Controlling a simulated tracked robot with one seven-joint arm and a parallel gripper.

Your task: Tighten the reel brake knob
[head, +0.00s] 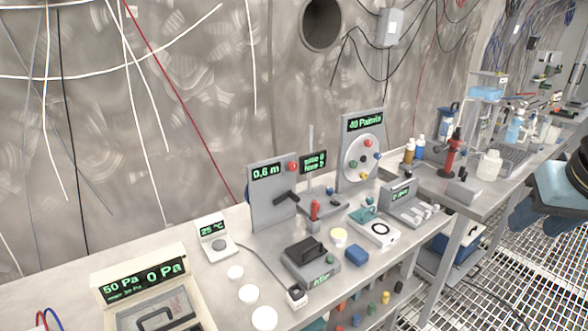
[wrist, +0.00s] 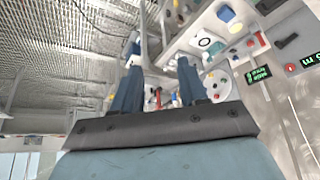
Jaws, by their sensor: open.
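The reel panel is the upright grey plate (head: 265,212) with the green "0.6 m" readout, standing on the bench in the head view. A red knob (head: 293,166) sits at its upper right, probably the brake knob, and a black crank (head: 286,197) sticks out below it. In the wrist view, turned upside down, the red knob (wrist: 290,67) and crank (wrist: 287,41) show at the far right. My gripper (wrist: 160,58) is open, with nothing between its blue fingers, well away from the panel. My arm's end also shows at the right edge of the head view.
Grated floor (head: 480,285) is open at lower right.

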